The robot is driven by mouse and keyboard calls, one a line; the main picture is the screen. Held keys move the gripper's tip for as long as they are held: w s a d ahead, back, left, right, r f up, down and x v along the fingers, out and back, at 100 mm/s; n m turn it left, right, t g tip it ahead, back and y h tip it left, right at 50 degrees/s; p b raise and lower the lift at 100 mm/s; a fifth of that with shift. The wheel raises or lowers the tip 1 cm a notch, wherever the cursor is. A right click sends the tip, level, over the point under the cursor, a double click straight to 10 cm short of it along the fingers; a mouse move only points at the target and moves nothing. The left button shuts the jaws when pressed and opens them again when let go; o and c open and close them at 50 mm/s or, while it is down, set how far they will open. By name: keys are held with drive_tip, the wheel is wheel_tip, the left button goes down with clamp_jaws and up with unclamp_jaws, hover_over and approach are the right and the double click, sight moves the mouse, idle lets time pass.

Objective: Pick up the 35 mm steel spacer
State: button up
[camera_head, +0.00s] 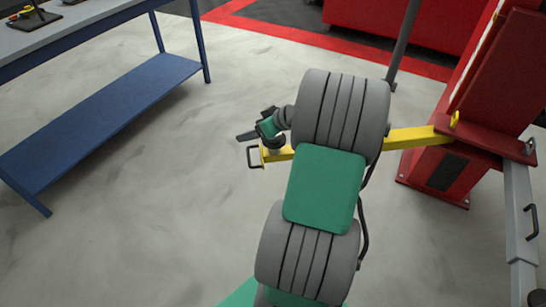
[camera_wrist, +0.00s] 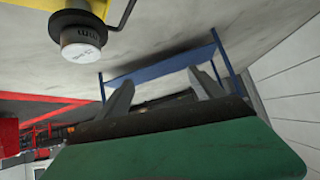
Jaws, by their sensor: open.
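A short light-grey cylinder (camera_wrist: 80,38) with small dark marking on its end face shows at the upper left of the wrist view. It looks like the steel spacer, seated on a black round pad on the yellow lift arm (camera_head: 412,138); the marking is too small to read. My gripper (camera_head: 252,124) is open and empty at the arm's free end. In the wrist view my two fingers (camera_wrist: 161,78) are apart with nothing between them, and the cylinder is beside them, outside the gap. In the head view my wrist largely hides the pad and the cylinder.
A red lift post (camera_head: 498,85) stands at the right, with a grey arm (camera_head: 521,225) in front of it. A blue-framed bench (camera_head: 100,125) with a lower shelf is at the left. Open concrete floor lies between the bench and my arm.

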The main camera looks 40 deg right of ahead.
sight(280, 134)
drive_tip(key=s+d+f+t+b, duration=0.1)
drive_tip(key=d+f, duration=0.1)
drive_tip(key=d, duration=0.2)
drive_tip(key=s+d+f+t+h+b, duration=0.1)
drive_tip(key=s+d+f, duration=0.1)
drive_tip(key=d, duration=0.1)
drive_tip(key=s+d+f+m+t+b, duration=0.1)
drive_tip(key=s+d+f, duration=0.1)
drive_tip(key=d, duration=0.2)
drive_tip(key=shift+d+f+t, duration=0.35)
drive_tip(key=shift+f+t, duration=0.05)
drive_tip(key=x, duration=0.2)
drive_tip(key=b+x, duration=0.1)
drive_tip(key=x, duration=0.4)
drive_tip(key=shift+w+r, duration=0.3)
drive_tip(key=shift+w, duration=0.1)
drive_tip(key=shift+r, duration=0.1)
clamp_jaws()
